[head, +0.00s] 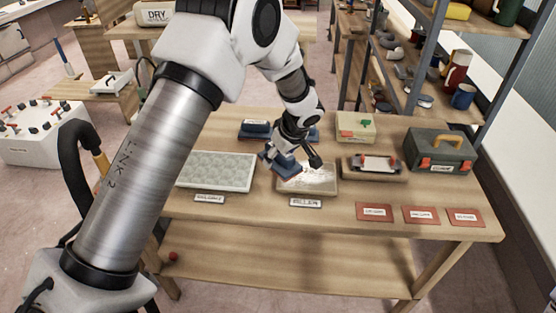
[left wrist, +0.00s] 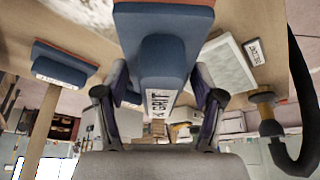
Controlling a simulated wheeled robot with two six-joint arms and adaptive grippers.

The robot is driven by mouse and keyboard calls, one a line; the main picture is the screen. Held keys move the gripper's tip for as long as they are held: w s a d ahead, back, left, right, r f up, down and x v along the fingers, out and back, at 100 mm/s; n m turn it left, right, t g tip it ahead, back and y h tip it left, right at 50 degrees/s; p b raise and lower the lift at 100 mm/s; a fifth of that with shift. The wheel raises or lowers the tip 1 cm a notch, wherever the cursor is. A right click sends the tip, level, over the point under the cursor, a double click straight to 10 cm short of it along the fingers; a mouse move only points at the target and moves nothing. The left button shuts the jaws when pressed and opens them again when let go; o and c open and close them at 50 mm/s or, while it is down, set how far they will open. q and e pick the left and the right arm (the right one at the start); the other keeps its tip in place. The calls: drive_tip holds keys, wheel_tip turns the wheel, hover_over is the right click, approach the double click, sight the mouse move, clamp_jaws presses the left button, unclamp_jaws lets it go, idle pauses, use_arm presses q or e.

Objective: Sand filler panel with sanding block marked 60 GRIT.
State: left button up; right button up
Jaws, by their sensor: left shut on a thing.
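My left gripper (head: 290,156) is shut on a blue sanding block (head: 287,166). In the left wrist view the block (left wrist: 163,60) sits between both fingers, with a white label ending in GRIT; its number is not clear to me. The filler panel (head: 318,181), a pale, shiny plate with a FILLER tag in front, lies on the bench. The block is over its upper left part; I cannot tell whether they touch. Another blue block (head: 255,129) stands behind and shows in the left wrist view (left wrist: 62,66). My right gripper is not in view.
A bumpy white panel (head: 215,171) lies left of the filler panel. To the right are a tray (head: 374,168), a pale green box (head: 355,127) and a toolbox (head: 440,150). Several red labelled sheets (head: 420,215) lie along the front edge of the bench (head: 240,218).

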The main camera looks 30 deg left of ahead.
use_arm(q)
drive_tip(key=shift+a+r+p, duration=0.15)
drive_tip(key=shift+r+p, duration=0.2)
drive_tip(key=shift+r, duration=1.2)
